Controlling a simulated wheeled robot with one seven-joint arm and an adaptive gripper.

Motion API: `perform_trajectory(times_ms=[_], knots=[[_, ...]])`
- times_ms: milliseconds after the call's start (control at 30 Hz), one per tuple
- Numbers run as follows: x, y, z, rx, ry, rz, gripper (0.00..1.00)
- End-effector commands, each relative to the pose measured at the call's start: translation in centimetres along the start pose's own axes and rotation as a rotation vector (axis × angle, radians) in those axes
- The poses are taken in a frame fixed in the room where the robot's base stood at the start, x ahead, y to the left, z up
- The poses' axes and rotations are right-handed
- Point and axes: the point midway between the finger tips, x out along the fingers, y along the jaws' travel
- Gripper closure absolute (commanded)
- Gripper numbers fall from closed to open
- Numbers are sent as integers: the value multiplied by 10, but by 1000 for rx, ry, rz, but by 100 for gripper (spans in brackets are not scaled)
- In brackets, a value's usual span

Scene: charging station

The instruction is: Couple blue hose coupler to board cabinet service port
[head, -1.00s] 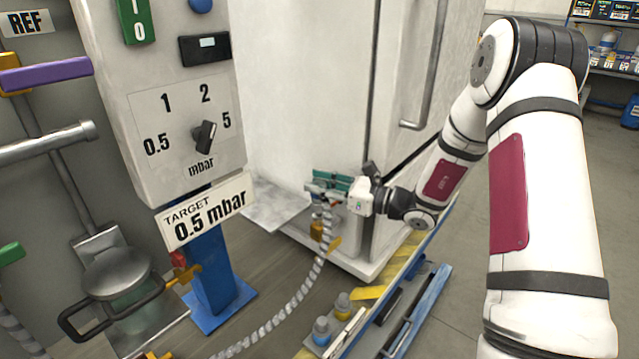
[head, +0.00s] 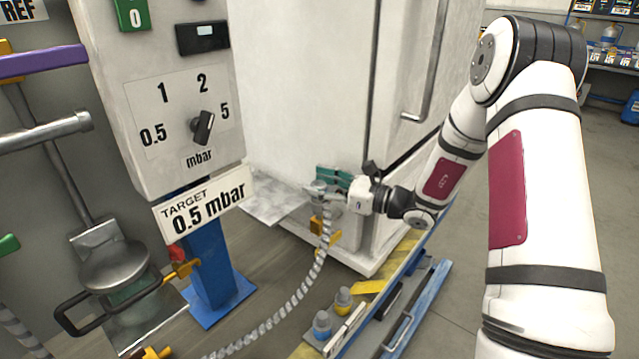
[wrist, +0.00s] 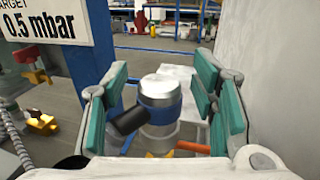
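The blue hose coupler (wrist: 160,104) is a silver cylinder with a blue band, upright between the two teal-padded fingers of my gripper (wrist: 162,92) in the wrist view. A gap shows on each side of it, so my gripper is open around it. A black stub points left from the coupler. In the head view my gripper (head: 333,186) is at the coupler's silver top (head: 318,188), above the grey ribbed hose (head: 318,262). The tall white cabinet (head: 308,95) stands behind; I cannot make out a service port on it.
The dial panel (head: 190,120) with its 0.5 mbar target sign (head: 205,205) stands left on a blue post (head: 215,265). A yellow holder (head: 318,226) is below the coupler. A metal plate (head: 268,206) juts beside the cabinet. Small bottles (head: 322,324) stand in front.

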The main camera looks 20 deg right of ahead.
Motion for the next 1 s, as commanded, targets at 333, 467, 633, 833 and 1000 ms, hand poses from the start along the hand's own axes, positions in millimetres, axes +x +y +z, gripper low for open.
perform_trajectory(times_ms=[333, 467, 633, 833, 1000], knots=[[-12, -1, 0, 0, 1, -1, 48], [-34, -1, 0, 0, 2, -4, 48], [-70, -1, 0, 0, 1, -5, 48], [-103, -1, 0, 0, 0, -3, 48], [-118, 0, 0, 0, 1, -1, 48]])
